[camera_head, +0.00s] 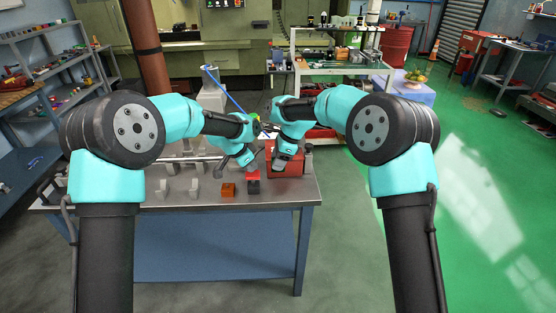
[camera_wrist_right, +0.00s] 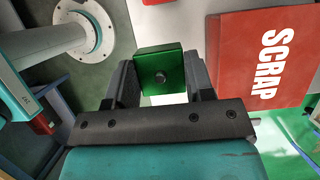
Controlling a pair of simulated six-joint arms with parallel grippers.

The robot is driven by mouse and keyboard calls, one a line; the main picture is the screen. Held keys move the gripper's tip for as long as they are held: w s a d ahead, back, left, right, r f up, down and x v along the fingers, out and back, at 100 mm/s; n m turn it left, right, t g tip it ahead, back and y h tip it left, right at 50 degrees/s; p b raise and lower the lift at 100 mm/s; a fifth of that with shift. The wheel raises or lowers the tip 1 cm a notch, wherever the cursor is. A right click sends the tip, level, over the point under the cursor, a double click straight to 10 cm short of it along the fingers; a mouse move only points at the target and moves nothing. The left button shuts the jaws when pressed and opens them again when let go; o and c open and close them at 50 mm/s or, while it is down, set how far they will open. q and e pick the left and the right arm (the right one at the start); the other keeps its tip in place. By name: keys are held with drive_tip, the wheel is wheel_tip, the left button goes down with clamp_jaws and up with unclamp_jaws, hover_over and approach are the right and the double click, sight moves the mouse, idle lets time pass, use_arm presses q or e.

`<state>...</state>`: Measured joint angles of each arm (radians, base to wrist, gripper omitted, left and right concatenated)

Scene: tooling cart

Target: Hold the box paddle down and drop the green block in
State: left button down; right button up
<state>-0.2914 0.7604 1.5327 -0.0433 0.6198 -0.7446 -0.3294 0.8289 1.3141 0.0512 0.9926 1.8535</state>
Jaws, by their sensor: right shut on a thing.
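The green block (camera_wrist_right: 160,72) is between the fingers of my right gripper (camera_wrist_right: 160,85) in the right wrist view, and the gripper is shut on it. In the head view, my right gripper (camera_head: 280,164) is by the red box (camera_head: 291,168) on the bench and hides part of it; the block cannot be made out there. A red panel marked SCRAP (camera_wrist_right: 268,55) is right of the block in the right wrist view. My left gripper (camera_head: 248,162) is just above a small red paddle (camera_head: 253,176) on a dark base. Contact and finger opening are unclear.
An orange-brown block (camera_head: 228,190) and grey brackets (camera_head: 193,188) stand on the metal bench (camera_head: 215,203) to the left. A bar lies behind them. A round flanged post (camera_wrist_right: 85,30) is left in the right wrist view. The bench front is clear.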

sight(251, 175)
use_arm(q)
drive_tip(key=shift+f, duration=1.8)
idle(0.4)
drive_tip(key=shift+f, duration=0.45)
use_arm(e)
drive_tip(key=shift+w+a+f, duration=0.1)
drive_tip(key=shift+w+f, duration=0.05)
drive_tip(key=shift+w, duration=2.85)
drive_tip(key=shift+w+f, duration=0.1)
drive_tip(key=shift+w, duration=2.9)
